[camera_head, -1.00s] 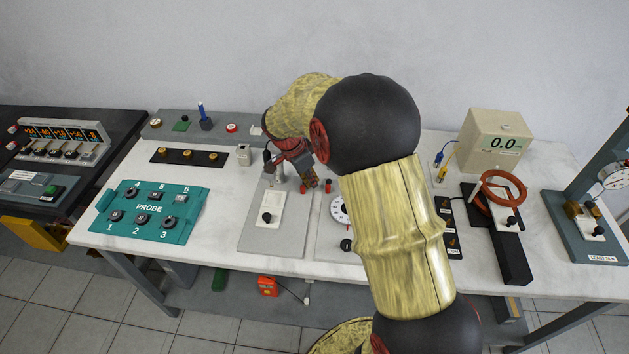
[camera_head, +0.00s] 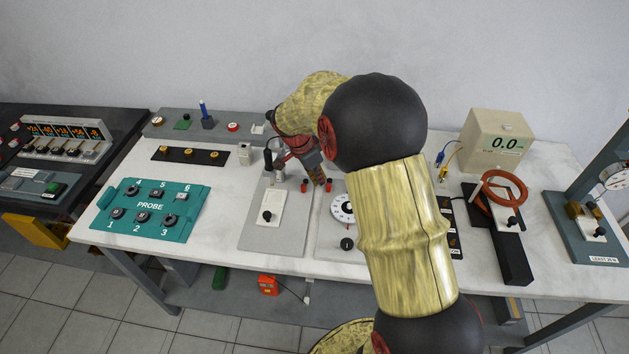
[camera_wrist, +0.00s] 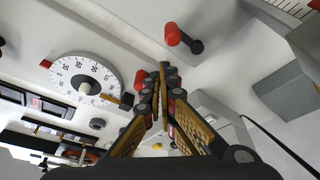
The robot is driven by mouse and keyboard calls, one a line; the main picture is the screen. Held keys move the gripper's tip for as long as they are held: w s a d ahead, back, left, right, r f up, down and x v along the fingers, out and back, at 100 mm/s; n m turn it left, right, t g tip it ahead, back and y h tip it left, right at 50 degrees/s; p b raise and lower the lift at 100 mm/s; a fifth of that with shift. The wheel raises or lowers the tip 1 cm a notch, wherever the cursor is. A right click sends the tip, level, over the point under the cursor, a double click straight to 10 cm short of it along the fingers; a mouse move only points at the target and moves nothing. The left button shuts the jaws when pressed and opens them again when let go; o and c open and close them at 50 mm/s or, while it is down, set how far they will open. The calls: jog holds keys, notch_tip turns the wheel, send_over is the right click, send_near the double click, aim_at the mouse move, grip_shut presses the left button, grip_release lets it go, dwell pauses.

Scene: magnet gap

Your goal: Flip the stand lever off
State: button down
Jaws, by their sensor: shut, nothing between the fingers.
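A white plate (camera_head: 262,224) with a black-knobbed lever (camera_head: 267,216) sits on a grey base left of centre. Similar black-knobbed levers stand by the orange coil (camera_head: 513,222) and on the press-like stand at the right (camera_head: 599,231). I cannot tell which is the stand lever. My gripper (camera_head: 320,182) is above the bench, right of the white plate and near small red-topped posts.
A white dial (camera_head: 342,208) is right of the gripper, partly behind my arm. It also shows in the wrist view (camera_wrist: 86,88). A teal PROBE panel (camera_head: 150,225) lies left. A beige meter box (camera_head: 496,140) stands at the back right. My arm hides part of the bench.

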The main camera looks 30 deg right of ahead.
jog(key=shift+s+d+r, duration=0.15)
jog(key=shift+s+d, duration=0.05)
jog(key=shift+d, duration=0.7)
jog(key=p+v, duration=0.3)
jog(key=v, duration=0.6)
jog(key=shift+w+a+r+p, duration=0.3)
jog(key=shift+r, duration=0.05)
jog(key=s+a+r+n+t+y, duration=0.2)
jog(key=s+a+r+n, duration=0.4)
jog(key=s+a+n, duration=0.3)
jog(key=s+a+r+n+t+y, duration=0.1)
jog(key=s+a+r+n+t, duration=0.2)
jog(key=s+a+r+n, duration=0.4)
jog(key=s+a+n, duration=0.2)
jog(key=s+a, duration=0.1)
jog(key=s, duration=0.6)
jog(key=shift+a+r+t+y, duration=0.3)
jog(key=shift+a+t+y, duration=0.1)
